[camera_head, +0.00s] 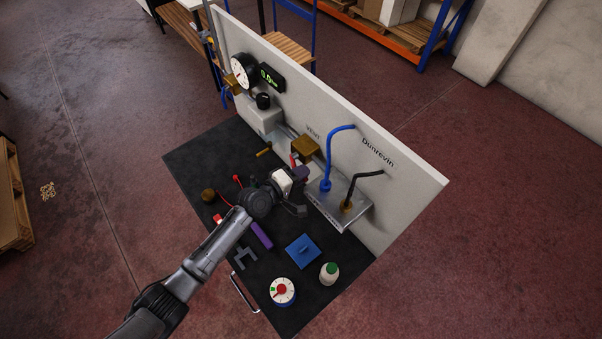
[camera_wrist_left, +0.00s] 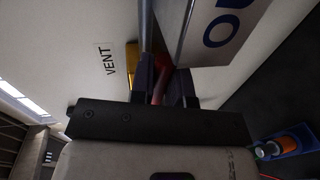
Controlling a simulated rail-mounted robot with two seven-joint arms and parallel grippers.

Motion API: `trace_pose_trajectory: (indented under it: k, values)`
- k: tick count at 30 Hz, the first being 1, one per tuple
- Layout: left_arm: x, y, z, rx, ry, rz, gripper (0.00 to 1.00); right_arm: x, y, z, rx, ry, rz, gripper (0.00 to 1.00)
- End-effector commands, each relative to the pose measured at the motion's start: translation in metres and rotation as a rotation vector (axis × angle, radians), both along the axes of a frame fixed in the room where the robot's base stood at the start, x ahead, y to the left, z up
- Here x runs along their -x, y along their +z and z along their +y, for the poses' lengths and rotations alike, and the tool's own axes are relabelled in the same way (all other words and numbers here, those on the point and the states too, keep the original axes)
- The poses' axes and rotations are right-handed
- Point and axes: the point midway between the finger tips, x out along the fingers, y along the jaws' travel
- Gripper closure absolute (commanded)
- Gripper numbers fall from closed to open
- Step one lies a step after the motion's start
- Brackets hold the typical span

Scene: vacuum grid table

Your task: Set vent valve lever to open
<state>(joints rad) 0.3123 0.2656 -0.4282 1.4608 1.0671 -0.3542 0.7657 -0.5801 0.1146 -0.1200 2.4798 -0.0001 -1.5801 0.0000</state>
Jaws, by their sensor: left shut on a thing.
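The vent valve has a brass-coloured body (camera_head: 306,148) on the white panel, below the VENT label. Its red lever (camera_head: 293,159) shows just beside the body. In the left wrist view the red lever (camera_wrist_left: 159,88) lies between the two dark fingers, and a sliver of the brass body (camera_wrist_left: 132,57) shows behind them. My left gripper (camera_head: 299,172) is at the valve, shut on the red lever. The lever's exact angle is mostly hidden by the fingers. My right gripper is not in view.
A metal box (camera_head: 338,205) with blue and black hoses stands close right of the gripper. A gauge (camera_head: 243,70) and digital display (camera_head: 272,77) are at upper left. A blue piece (camera_head: 303,250), a bottle (camera_head: 329,272) and a round timer (camera_head: 282,291) lie on the dark table.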

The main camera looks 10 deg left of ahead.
Motion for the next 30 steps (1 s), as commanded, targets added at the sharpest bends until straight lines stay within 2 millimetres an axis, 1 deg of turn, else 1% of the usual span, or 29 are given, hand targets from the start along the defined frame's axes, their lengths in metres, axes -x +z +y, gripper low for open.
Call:
trace_pose_trajectory:
  k: [6, 7, 12, 15, 23, 26, 30]
  values:
    - [0.000, 0.000, 0.000, 0.000, 0.001, -0.001, 1.00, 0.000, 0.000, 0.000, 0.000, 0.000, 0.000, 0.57]
    - [0.000, 0.000, 0.000, 0.000, 0.001, -0.002, 0.83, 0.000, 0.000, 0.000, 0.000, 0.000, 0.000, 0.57]
    - [0.000, 0.000, 0.000, 0.000, 0.001, -0.002, 0.67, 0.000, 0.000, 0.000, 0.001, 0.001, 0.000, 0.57]
    - [0.000, 0.000, 0.000, 0.000, 0.001, -0.002, 0.59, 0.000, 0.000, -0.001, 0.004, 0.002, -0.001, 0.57]
    - [0.002, 0.000, 0.001, -0.001, 0.001, -0.001, 0.59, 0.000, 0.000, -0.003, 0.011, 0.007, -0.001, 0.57]
    - [0.008, 0.002, 0.006, -0.001, 0.001, -0.001, 0.59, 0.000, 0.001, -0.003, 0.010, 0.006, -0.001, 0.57]
    - [0.027, 0.005, 0.019, -0.003, 0.000, 0.000, 0.59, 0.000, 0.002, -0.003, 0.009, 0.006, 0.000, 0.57]
